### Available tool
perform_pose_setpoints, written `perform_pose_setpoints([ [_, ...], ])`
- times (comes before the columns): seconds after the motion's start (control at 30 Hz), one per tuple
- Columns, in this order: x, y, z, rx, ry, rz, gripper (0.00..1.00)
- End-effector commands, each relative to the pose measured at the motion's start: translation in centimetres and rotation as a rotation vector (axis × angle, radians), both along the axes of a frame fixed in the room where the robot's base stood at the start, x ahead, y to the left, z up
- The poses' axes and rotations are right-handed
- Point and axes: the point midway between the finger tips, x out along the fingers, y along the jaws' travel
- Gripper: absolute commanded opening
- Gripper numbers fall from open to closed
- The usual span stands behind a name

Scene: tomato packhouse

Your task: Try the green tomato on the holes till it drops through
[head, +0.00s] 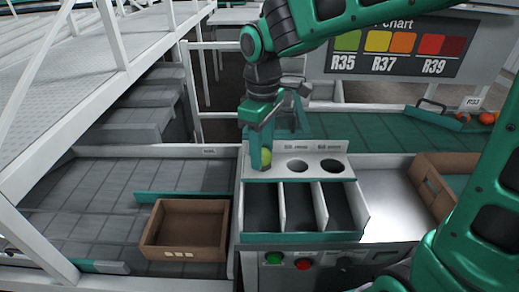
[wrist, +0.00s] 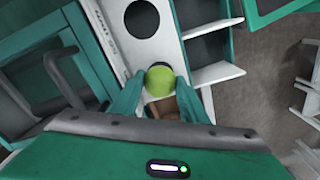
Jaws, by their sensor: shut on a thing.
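The green tomato (head: 266,157) is pinched between the fingertips of my gripper (head: 262,160), at the left end of the white sizing plate (head: 315,149). It also shows in the wrist view (wrist: 159,80), with a green finger on each side. Two round holes show in the plate, a middle hole (head: 297,166) and a right hole (head: 332,166). Any hole at the left end is hidden behind my gripper and the tomato. In the wrist view one dark hole (wrist: 141,19) lies beyond the tomato. I cannot tell whether the tomato touches the plate.
Below the plate are three open compartments with white dividers (head: 282,207). A brown box (head: 151,238) stands to the left, another (head: 424,186) to the right. A colour chart (head: 396,48) stands behind. Red tomatoes (head: 487,118) lie far right on the green surface.

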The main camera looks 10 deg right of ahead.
Motion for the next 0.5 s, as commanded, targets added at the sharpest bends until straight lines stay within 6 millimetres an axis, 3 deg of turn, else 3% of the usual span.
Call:
perform_pose_setpoints([
  [0.3,-0.17,-0.09,0.02,0.0,0.0,0.0,0.28],
  [0.33,-0.17,-0.09,0.02,0.0,0.0,0.0,0.46],
  [0.4,-0.17,-0.09,0.02,0.0,0.0,0.0,0.61],
  [0.5,-0.17,-0.09,0.02,0.0,0.0,0.0,0.61],
])
